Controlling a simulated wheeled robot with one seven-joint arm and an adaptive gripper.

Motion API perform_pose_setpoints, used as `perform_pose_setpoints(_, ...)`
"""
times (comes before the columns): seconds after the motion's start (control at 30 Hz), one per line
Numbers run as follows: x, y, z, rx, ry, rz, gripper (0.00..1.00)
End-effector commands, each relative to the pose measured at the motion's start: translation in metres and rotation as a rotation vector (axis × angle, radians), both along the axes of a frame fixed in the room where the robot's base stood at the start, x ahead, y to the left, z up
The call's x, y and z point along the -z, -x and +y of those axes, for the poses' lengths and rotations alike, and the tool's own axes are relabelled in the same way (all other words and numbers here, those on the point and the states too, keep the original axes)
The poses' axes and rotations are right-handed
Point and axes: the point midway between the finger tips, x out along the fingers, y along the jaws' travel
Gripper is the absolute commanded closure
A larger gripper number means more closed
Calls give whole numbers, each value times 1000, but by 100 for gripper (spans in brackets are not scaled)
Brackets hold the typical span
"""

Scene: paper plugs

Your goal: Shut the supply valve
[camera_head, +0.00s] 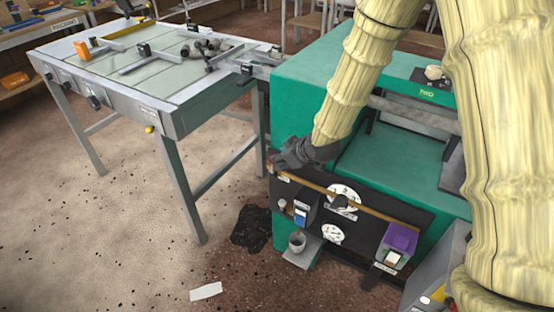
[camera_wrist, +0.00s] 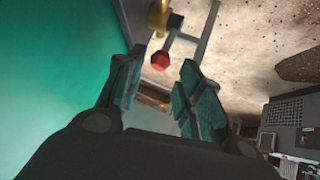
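A red knob (camera_wrist: 160,61), which looks like the valve handle, shows in the wrist view near a brass fitting (camera_wrist: 158,18) and a grey bar. My gripper (camera_wrist: 163,78) has its two fingers spread with nothing between the pads. The knob appears just beyond the fingertips, and I see no contact. In the head view my gripper (camera_head: 281,161) is at the left upper corner of the black panel (camera_head: 323,211) on the green machine (camera_head: 300,78). The knob cannot be made out there, and I cannot tell which way the valve is set.
A brass-coloured pipe (camera_head: 345,196) crosses the panel, near gauges (camera_head: 332,234) and a purple-topped box (camera_head: 401,238). A grey worktable (camera_head: 165,120) stands left of the machine. A white sheet (camera_head: 206,291) and a dark patch (camera_head: 252,229) lie on otherwise open floor.

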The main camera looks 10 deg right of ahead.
Motion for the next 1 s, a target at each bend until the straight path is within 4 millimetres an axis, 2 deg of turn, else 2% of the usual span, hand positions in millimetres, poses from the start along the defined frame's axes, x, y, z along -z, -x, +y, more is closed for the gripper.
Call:
perform_pose_setpoints(0.2,-22,19,-10,-1,0,-1,64)
perform_pose_setpoints(0.4,-32,28,-14,-1,0,-1,64)
perform_pose_setpoints(1.0,-31,31,-15,1,-1,4,64)
